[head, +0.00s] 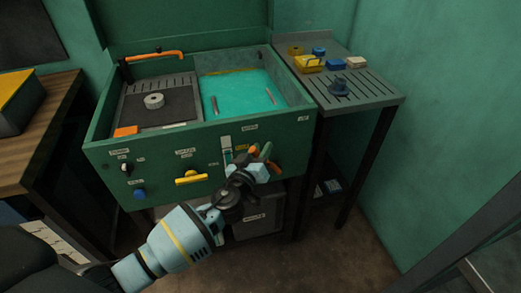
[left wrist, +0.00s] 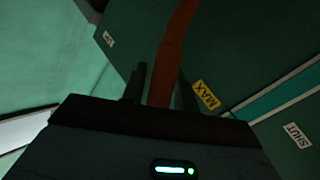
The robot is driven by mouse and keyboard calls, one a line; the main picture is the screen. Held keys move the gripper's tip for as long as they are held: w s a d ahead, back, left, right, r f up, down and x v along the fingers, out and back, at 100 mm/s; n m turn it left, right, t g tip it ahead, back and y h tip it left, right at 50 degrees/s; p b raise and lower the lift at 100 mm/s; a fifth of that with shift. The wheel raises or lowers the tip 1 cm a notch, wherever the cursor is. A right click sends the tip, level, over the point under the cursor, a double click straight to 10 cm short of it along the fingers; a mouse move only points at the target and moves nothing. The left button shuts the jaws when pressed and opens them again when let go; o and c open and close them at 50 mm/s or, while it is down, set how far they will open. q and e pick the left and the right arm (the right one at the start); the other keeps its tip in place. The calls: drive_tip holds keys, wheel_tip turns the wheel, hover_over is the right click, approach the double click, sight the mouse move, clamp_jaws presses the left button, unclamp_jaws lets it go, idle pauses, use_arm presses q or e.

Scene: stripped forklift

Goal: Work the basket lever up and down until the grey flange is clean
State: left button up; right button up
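The grey flange (head: 154,101), a round ring, lies flat on the dark basket platform (head: 180,105) in the left half of the green washer tub. Any dirt on it is too small to make out. My left gripper (head: 264,153) is at the right of the washer's front panel. An orange-brown lever (left wrist: 170,58) runs between its two dark fingers in the left wrist view, with both fingers close against its sides. In the head view, orange parts show on both sides of the fingers, and the wrist partly hides the panel. My right gripper is not in view.
Teal liquid (head: 240,92) fills the tub's right half. An orange spout (head: 155,56) is at the back left. A yellow handle (head: 191,177) and a blue knob (head: 139,194) stick out of the panel. A slotted side table (head: 375,95) holds small parts on the right.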

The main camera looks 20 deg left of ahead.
use_arm(q)
drive_tip(key=shift+w, duration=0.1)
drive_tip(key=shift+c, duration=0.4)
clamp_jaws()
drive_tip(key=shift+d, duration=0.1)
